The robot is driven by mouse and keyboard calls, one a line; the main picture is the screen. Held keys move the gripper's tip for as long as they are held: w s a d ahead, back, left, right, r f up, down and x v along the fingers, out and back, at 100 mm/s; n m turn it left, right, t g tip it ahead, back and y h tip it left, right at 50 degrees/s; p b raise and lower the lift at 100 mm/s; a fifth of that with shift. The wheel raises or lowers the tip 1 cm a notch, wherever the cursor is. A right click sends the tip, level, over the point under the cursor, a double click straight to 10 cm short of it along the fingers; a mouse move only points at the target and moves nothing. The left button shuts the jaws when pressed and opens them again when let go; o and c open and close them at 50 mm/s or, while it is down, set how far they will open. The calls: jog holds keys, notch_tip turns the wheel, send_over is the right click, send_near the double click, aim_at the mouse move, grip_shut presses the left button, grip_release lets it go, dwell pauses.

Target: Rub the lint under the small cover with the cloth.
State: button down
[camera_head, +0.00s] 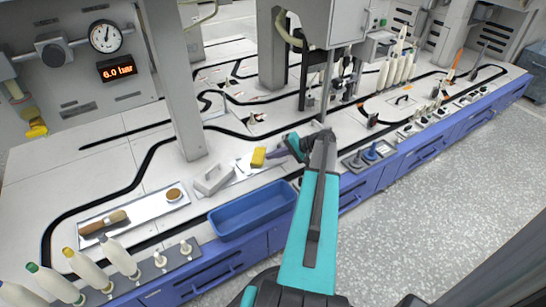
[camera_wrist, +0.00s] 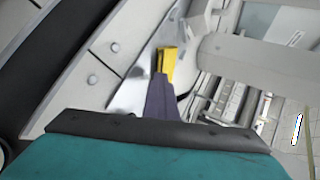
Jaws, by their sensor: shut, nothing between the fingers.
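My gripper (camera_head: 270,154) is over the near edge of the white machine top, with its fingers shut and empty. In the wrist view the purple-grey fingers (camera_wrist: 160,92) point at a small yellow block-like piece, which may be the folded cloth (camera_wrist: 167,64). It also shows in the head view (camera_head: 258,157), right at the fingertips; I cannot tell whether they touch. A pale grey cover with a raised handle (camera_head: 213,178), likely the small cover, sits just left of it. No lint can be made out.
A blue bin (camera_head: 252,208) hangs at the near edge, below the cover. A metal tray (camera_head: 145,210) with a brush (camera_head: 103,222) lies to the left. White bobbins (camera_head: 87,268) stand front left. A grey post (camera_head: 175,85) rises behind the cover.

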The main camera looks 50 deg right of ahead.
jog(key=shift+r+p, duration=1.35)
jog(key=shift+r, duration=1.1)
jog(key=shift+r+p, duration=1.1)
jog(key=shift+r, duration=0.4)
